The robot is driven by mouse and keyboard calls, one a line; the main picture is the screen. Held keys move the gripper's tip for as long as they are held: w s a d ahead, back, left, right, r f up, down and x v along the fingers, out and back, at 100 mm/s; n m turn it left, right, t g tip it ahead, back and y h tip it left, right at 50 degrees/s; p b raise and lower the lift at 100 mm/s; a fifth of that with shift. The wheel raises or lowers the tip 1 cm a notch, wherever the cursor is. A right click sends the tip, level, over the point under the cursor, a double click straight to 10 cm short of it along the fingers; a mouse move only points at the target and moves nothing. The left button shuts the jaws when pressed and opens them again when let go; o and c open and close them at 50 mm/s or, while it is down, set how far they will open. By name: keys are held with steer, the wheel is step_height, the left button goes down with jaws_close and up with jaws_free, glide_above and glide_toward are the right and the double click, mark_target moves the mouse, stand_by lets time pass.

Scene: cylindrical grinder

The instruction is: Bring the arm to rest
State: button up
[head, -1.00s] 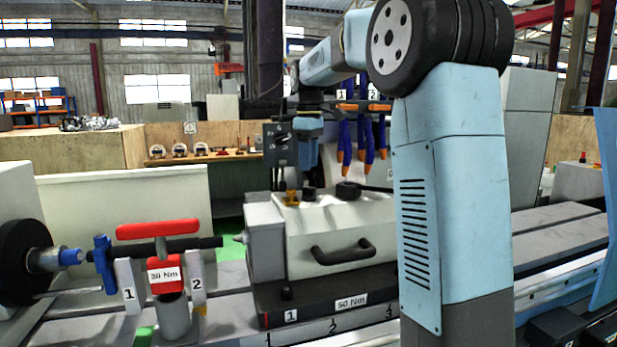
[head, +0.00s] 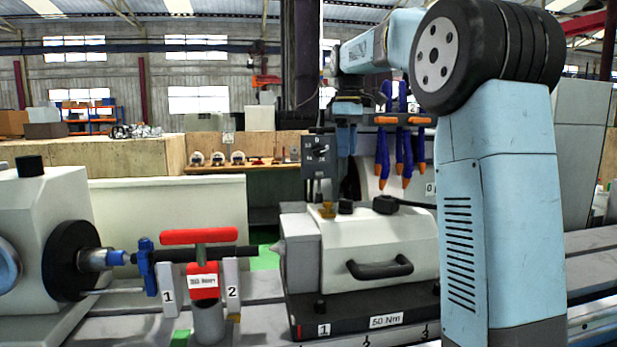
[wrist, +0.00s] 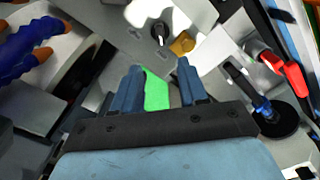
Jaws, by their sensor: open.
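My gripper (wrist: 156,88) is open in the wrist view, with its two blue fingers apart and nothing between them. In the head view my gripper (head: 346,140) hangs down above the grey tailstock housing (head: 375,238), clear of it. My arm reaches over from the right, bent at the large black joint. The blue and orange coolant hoses (head: 401,145) hang just right of the gripper in the head view and show at the upper left of the wrist view (wrist: 30,45).
A red-handled tool marked 30 Nm (head: 204,281) stands at the left, beside posts labelled 1 and 2. The workhead with its black chuck (head: 72,261) is further left. A control box (head: 317,155) stands close left of the gripper. A bench (head: 240,168) lies behind.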

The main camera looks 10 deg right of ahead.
steer(key=s+a+f+m+t, duration=0.1)
steer(key=s+f+m, duration=0.15)
steer(key=s, duration=0.65)
steer(key=s+a+f+m+t, duration=0.1)
steer(key=s+m+t, duration=0.15)
steer(key=s, duration=0.55)
steer(key=s+f+m+t, duration=0.2)
steer(key=s+f+m, duration=0.3)
steer(key=s+f, duration=0.8)
steer(key=s, duration=0.3)
steer(key=shift+s+d+f, duration=0.25)
steer(key=shift+f, duration=0.15)
steer(key=shift+s, duration=0.1)
